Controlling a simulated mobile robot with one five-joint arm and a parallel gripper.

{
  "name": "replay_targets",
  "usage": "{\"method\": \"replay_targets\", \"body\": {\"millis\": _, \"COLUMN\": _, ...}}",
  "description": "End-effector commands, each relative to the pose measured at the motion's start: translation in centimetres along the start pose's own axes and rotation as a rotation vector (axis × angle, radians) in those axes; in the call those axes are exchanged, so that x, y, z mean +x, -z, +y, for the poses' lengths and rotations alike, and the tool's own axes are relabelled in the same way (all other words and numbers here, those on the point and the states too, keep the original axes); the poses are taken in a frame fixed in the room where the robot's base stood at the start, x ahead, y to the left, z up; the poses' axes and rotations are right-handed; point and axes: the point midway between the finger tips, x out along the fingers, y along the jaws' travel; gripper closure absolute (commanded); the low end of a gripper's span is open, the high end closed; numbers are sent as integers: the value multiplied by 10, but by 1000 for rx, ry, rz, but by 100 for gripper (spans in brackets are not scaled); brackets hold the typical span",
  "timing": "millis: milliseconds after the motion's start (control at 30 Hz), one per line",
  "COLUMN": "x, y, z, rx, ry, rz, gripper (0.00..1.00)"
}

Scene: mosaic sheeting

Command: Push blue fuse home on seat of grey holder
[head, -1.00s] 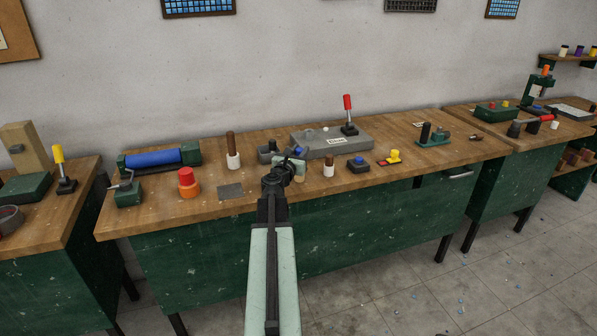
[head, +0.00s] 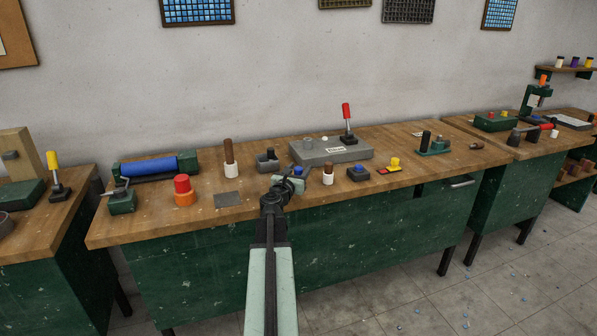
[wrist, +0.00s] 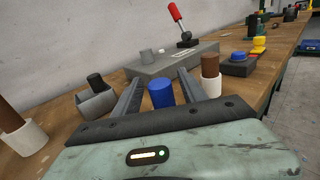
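The fingers are apart, with a gap on each side of the fuse. Its lower end is hidden behind the gripper's front bar. In the head view the blue fuse (head: 298,171) shows small beside my gripper (head: 290,180). A small grey open holder (head: 262,164) with a dark cylinder in it stands left of the gripper; the grey holder (wrist: 92,107) also shows in the wrist view. What is under the fuse cannot be told.
A grey block (head: 345,153) with a red lever (head: 346,111) stands behind. A brown peg in a white cup (head: 328,176) and a blue-buttoned dark box (head: 358,174) stand right. Another brown peg (head: 229,152) stands left. Bare bench (head: 254,195) lies in front.

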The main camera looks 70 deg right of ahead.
Motion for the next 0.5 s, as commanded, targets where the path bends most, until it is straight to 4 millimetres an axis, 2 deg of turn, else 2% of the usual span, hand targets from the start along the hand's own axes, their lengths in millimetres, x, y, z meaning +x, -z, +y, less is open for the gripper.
{"method": "replay_targets", "body": {"millis": 267, "x": -5, "y": 0, "z": 0, "rx": 0, "ry": -1, "rz": 0, "gripper": 50}}
{"method": "replay_targets", "body": {"millis": 367, "x": -16, "y": 0, "z": 0, "rx": 0, "ry": -1, "rz": 0, "gripper": 50}}
{"method": "replay_targets", "body": {"millis": 500, "x": -44, "y": 2, "z": 1, "rx": 0, "ry": -3, "rz": 0, "gripper": 50}}
